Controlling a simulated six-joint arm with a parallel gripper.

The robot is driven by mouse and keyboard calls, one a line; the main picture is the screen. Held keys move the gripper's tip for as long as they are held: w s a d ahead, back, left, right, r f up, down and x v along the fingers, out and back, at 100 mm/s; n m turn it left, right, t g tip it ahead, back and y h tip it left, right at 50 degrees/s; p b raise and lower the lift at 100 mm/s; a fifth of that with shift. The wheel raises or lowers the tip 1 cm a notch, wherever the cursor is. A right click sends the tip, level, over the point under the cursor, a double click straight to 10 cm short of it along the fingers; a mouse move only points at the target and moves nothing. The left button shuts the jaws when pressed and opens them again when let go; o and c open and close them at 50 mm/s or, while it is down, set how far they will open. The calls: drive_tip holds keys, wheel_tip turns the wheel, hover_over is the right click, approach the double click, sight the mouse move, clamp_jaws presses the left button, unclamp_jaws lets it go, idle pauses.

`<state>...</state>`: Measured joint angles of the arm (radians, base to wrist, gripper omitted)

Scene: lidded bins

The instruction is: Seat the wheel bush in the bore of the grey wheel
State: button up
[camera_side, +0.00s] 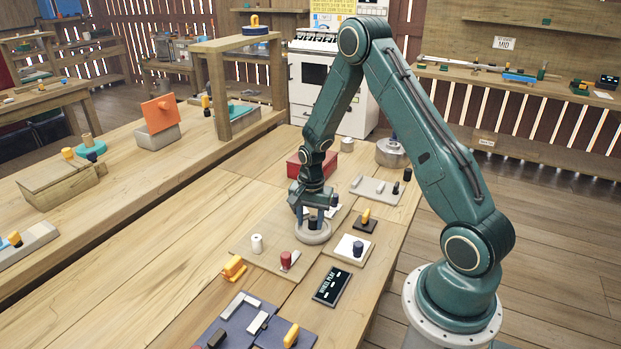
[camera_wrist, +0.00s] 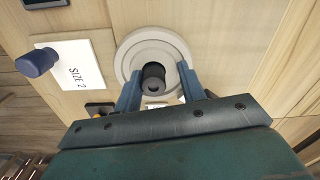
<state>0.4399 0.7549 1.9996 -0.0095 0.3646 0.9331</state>
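The grey wheel (camera_side: 313,236) lies flat on the bench board, and it fills the upper middle of the wrist view (camera_wrist: 125,58). A dark cylindrical bush (camera_wrist: 153,76) stands upright over the wheel's centre; it also shows in the side view (camera_side: 313,222). Its lower end is hidden, so I cannot tell how deep it sits in the bore. My gripper (camera_side: 313,217) is directly above the wheel, pointing down. In the wrist view its blue fingers (camera_wrist: 160,80) stand on either side of the bush with gaps, so it looks open.
A blue peg (camera_wrist: 38,62) stands by a white "SIZE 2" card (camera_wrist: 80,68). A white bush (camera_side: 257,243) and a red bush (camera_side: 286,259) stand left of and before the wheel. A red box (camera_side: 296,168) is behind.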

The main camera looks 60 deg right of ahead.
sight(313, 218)
drive_tip(key=shift+s+d+f, duration=0.15)
drive_tip(key=shift+s+f, duration=0.45)
drive_tip(key=shift+s, duration=0.05)
drive_tip(key=shift+r, duration=0.65)
wheel_tip(313, 218, up, 12)
drive_tip(key=shift+w, duration=0.3)
drive_tip(key=shift+r, duration=0.1)
